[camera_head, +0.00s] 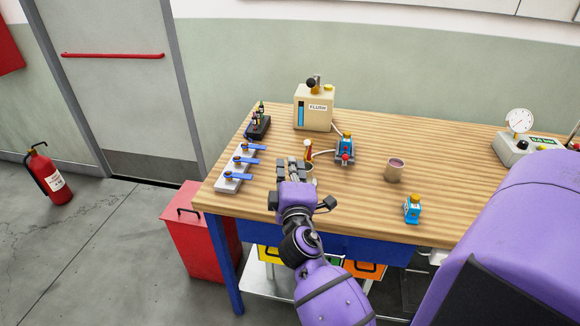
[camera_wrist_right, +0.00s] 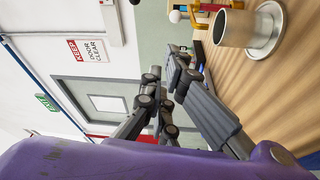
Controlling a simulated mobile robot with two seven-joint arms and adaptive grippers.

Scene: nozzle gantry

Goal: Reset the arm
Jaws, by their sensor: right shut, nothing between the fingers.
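My right gripper (camera_head: 294,166) is over the near part of the wooden workbench (camera_head: 375,215), its fingers pointing toward the back. In the right wrist view its fingers (camera_wrist_right: 178,75) are closed together with nothing between them. A small metal cup (camera_wrist_right: 232,28) is close by at the upper right of that view, apart from the fingers. In the head view the gripper partly hides a small round holder (camera_head: 309,166) with a red and yellow piece (camera_head: 308,149) above it. My left gripper is in neither view.
Blue-handled valves (camera_head: 236,172) stand on the bench to the left. A beige FLUSH box (camera_head: 314,107), a blue device (camera_head: 345,149), a mug (camera_head: 395,170), a small blue bottle (camera_head: 412,209) and a gauge box (camera_head: 515,146) are also there. A red bin (camera_head: 198,240) stands beside the bench.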

